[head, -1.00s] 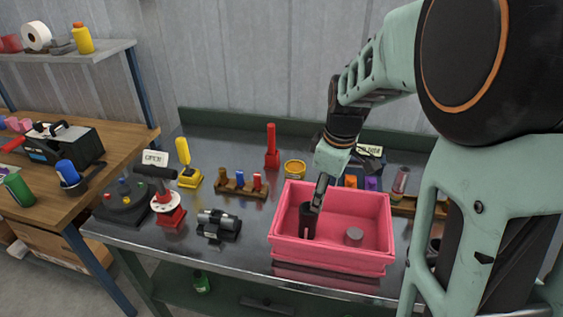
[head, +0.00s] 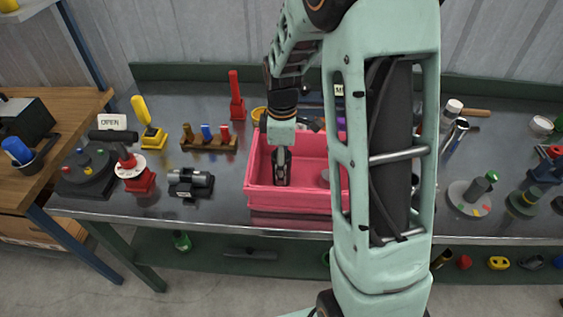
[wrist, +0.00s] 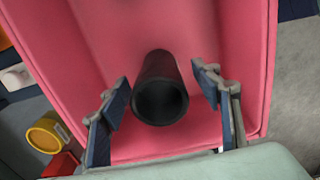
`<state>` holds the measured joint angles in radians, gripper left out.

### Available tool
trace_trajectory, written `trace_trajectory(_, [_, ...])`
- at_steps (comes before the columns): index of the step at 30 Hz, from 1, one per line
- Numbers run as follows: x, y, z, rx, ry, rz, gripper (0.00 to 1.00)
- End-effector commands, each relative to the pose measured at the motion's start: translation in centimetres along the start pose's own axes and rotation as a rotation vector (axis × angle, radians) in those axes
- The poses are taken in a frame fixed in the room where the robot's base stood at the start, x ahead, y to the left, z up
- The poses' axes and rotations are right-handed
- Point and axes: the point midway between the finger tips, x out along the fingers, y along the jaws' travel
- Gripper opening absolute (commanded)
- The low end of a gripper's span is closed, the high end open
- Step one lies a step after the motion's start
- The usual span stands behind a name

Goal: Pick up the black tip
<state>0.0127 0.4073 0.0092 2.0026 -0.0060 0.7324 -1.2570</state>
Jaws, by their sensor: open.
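The black tip (wrist: 162,88) is a dark hollow tube standing in the pink crate (wrist: 60,22), its round open end facing the wrist camera. My gripper (wrist: 160,78) is open, with one finger on each side of the tip and visible gaps between. In the head view my gripper (head: 281,160) points down into the left part of the pink crate (head: 290,201). The tip is hard to tell apart from the dark fingers there.
A grey cylinder in the crate is mostly hidden behind my arm. A small motor (head: 190,183), a red-handled stand (head: 134,175) and a rack of small coloured parts (head: 208,141) stand left of the crate. A yellow round tin (wrist: 46,133) is close outside it.

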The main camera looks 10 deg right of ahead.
Motion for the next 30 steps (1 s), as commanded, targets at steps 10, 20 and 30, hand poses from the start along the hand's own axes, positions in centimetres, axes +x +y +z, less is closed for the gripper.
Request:
trace_trajectory(10, [3.1, 0.0, -0.1, 0.000, 0.000, 0.000, 0.58])
trace_trajectory(20, [3.1, 0.0, -0.1, 0.000, 0.001, 0.001, 0.40])
trace_trajectory(30, [3.1, 0.0, -0.1, 0.001, 0.001, 0.001, 0.14])
